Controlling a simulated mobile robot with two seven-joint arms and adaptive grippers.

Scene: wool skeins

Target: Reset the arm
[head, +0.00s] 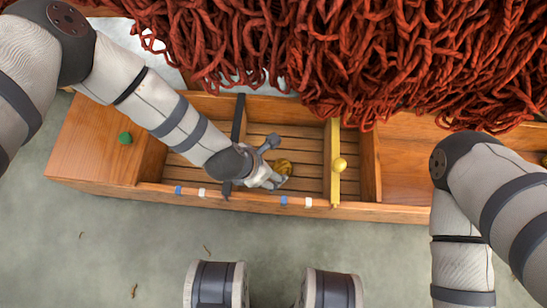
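My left arm reaches in from the left over a long wooden box (300,210). My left gripper (277,164) is low over the slatted middle section, between a dark divider (239,115) and a yellow divider (333,190). Its fingers look spread apart.
Thick tangled red wool strands (400,60) hang over the box's back and hide part of it. A green knob (125,137) is on the left panel and a yellow knob (339,164) on the yellow divider. Blue and white marks line the front rim. The grey floor in front is mostly clear.

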